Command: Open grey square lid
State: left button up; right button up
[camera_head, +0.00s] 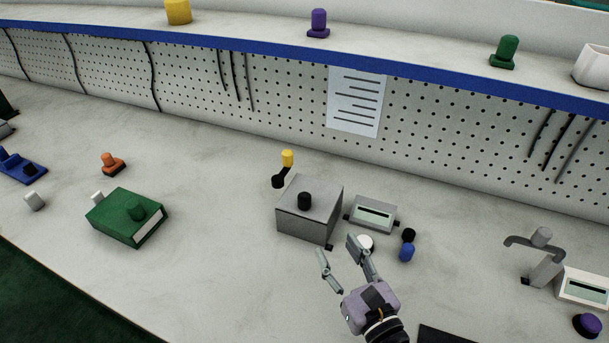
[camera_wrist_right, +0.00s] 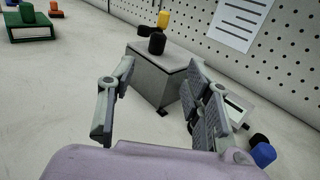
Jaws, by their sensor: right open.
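The grey square box (camera_head: 303,226) stands on the bench near the middle of the head view. Its flat grey lid (camera_head: 322,194) lies on top and looks closed, with a black knob (camera_head: 304,201) in its middle. In the right wrist view the box (camera_wrist_right: 152,82) and its knob (camera_wrist_right: 157,43) are straight ahead, beyond the fingers. My right gripper (camera_head: 337,258) is open and empty, in front of the box and apart from the knob. It also shows in the right wrist view (camera_wrist_right: 155,110). My left gripper is in neither view.
A grey display unit (camera_head: 373,213) stands close right of the box, with a white round piece (camera_head: 365,242) and a blue knob (camera_head: 406,252) nearby. A yellow-topped piece (camera_head: 287,159) is behind the box. A green box (camera_head: 127,217) sits left; the bench between is clear.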

aim_at(307, 199)
jog(key=p+x, duration=0.1)
jog(key=x, duration=1.5)
jog(key=shift+s+r+p, duration=0.1)
jog(key=shift+r+p, duration=0.05)
jog(key=shift+p, duration=0.25)
jog(key=shift+w+a, duration=0.25)
jog(key=shift+w, duration=0.25)
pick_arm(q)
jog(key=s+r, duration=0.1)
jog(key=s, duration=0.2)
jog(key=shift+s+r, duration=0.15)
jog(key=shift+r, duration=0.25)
pick_arm(e)
jog(key=shift+c, duration=0.3)
grip_shut()
